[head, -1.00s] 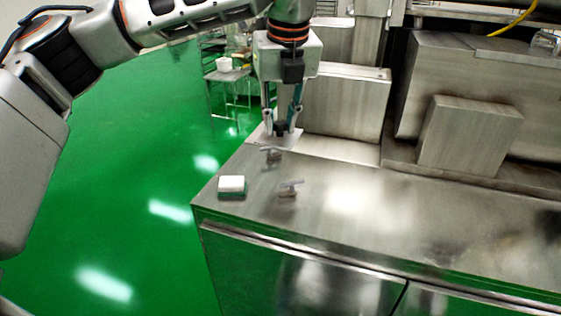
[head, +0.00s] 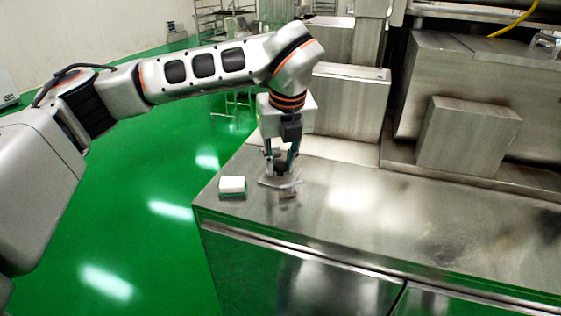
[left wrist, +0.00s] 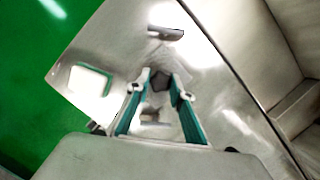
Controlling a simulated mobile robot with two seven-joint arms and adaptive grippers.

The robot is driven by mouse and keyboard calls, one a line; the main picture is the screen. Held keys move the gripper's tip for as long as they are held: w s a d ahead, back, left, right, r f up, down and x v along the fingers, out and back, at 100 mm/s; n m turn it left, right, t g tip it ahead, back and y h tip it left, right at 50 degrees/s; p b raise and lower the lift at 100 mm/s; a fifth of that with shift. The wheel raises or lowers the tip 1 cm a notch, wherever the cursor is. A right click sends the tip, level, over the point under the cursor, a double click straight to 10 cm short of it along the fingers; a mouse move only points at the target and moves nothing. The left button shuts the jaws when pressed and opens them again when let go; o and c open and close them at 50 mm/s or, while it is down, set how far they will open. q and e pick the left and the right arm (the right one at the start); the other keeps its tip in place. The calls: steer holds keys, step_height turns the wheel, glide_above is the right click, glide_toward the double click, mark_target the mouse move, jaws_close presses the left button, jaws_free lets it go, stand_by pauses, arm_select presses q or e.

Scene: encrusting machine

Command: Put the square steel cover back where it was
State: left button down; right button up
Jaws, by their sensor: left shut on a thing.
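The square steel cover (head: 268,182) is a thin, pale plate under my left gripper, low at the near left part of the steel machine top. My left gripper (head: 281,170) is shut on it from above. In the left wrist view the two teal fingers (left wrist: 160,88) close about a small dark piece, and the plate's edges are hard to tell from the steel below. Whether the cover touches the top I cannot tell. My right gripper is not in view.
A wing-shaped knob (head: 291,188) stands right beside the cover. A second one is largely hidden by my gripper. A white and green sponge (head: 232,186) lies to the left, near the edge of the steel top (head: 370,215).

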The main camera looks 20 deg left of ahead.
arm_select(q)
steer(key=shift+f, duration=0.1)
steer(key=c, duration=1.8)
jaws_free()
steer(key=shift+o, duration=0.2)
steer(key=v, duration=1.2)
